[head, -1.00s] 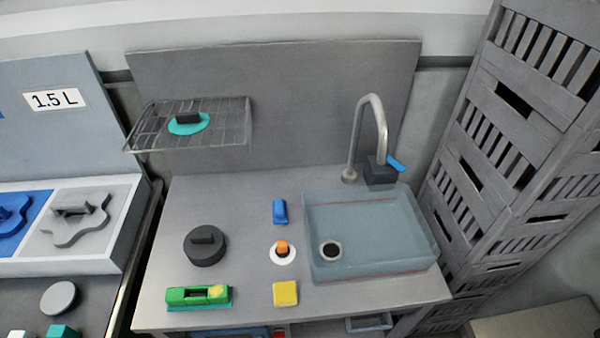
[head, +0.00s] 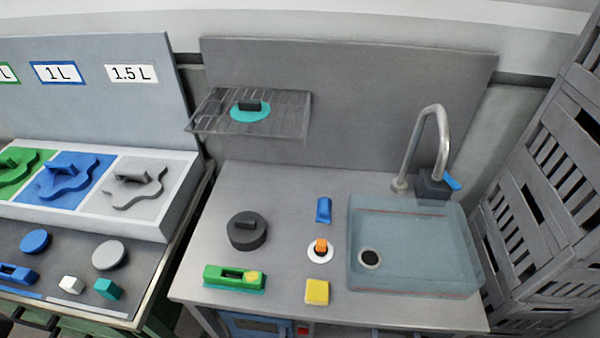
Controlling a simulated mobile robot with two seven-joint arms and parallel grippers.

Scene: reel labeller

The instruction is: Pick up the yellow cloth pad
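The yellow cloth pad (head: 317,292) lies flat near the front edge of the grey sink counter (head: 290,225). It is a small square block with nothing on top of it. It sits in front of a white disc (head: 320,256) with an orange knob and to the left of the sink basin. Neither of my grippers shows in the head view.
A green holder (head: 234,279) and a dark round weight (head: 247,231) stand left of the pad. A blue piece (head: 323,210) lies behind the disc. The sink basin (head: 415,275) and tap (head: 430,140) are right. A wire rack (head: 285,118) overhangs the back left. Stacked crates (head: 545,190) stand right.

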